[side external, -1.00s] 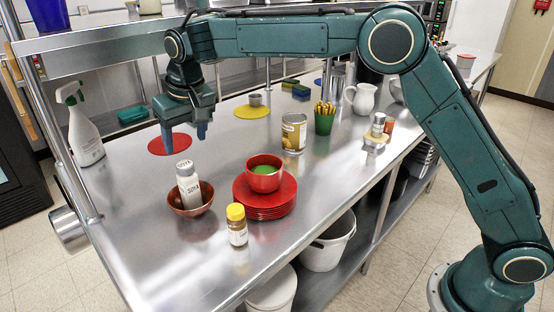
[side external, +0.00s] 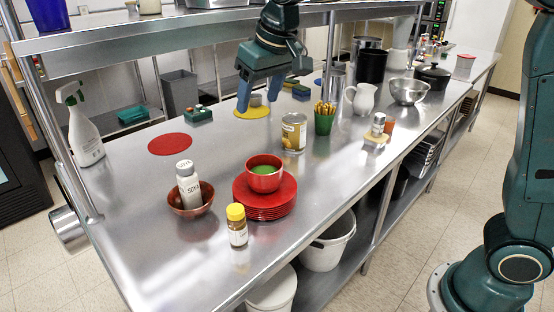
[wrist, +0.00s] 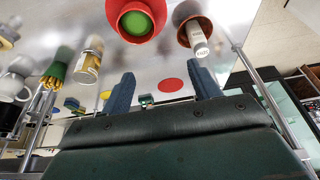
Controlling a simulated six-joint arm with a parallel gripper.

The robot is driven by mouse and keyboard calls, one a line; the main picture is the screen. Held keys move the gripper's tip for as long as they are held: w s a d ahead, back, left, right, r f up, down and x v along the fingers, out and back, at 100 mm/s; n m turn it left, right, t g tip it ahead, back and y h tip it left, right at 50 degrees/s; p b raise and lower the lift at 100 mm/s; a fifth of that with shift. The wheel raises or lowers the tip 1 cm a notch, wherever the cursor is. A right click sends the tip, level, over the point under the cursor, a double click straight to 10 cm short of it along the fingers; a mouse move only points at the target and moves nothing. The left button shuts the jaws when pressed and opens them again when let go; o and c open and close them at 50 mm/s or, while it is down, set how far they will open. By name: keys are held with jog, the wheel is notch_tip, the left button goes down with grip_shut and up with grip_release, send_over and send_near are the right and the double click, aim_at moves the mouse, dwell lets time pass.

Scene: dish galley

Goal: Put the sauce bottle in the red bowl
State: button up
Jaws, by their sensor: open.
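The white sauce bottle (side external: 190,190), labelled SOYA, leans slightly in a reddish-brown bowl (side external: 206,203) at the front left of the steel counter. It also shows in the wrist view (wrist: 198,40) with its bowl (wrist: 182,14). A brighter red bowl (side external: 264,183) with green contents sits on a stack of red plates, just right of the bottle's bowl. It shows at the top of the wrist view (wrist: 151,36). My gripper (side external: 260,98) is open and empty, above the back of the counter, well apart from the bottle. Its fingers show in the wrist view (wrist: 164,86).
A yellow-capped jar (side external: 237,230) stands in front of the red plates (side external: 264,208). A can (side external: 293,133), a green cup (side external: 324,123) and a white pitcher (side external: 361,99) stand to the right. A spray bottle (side external: 82,130) is at left. The counter around the red disc (side external: 170,144) is clear.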

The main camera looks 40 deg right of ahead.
jog(key=s+d, duration=0.4)
jog(key=s, duration=0.4)
jog(key=s+d, duration=0.3)
jog(key=s, duration=0.5)
jog(key=s+d+f, duration=0.1)
jog(key=s+f, duration=0.1)
jog(key=s, duration=0.4)
jog(key=s+d+f+t, duration=0.1)
jog(key=s+f, duration=0.2)
jog(key=s, duration=0.3)
jog(key=shift+s+d+f, duration=0.25)
jog(key=shift+s+d, duration=0.05)
jog(key=shift+d, duration=0.05)
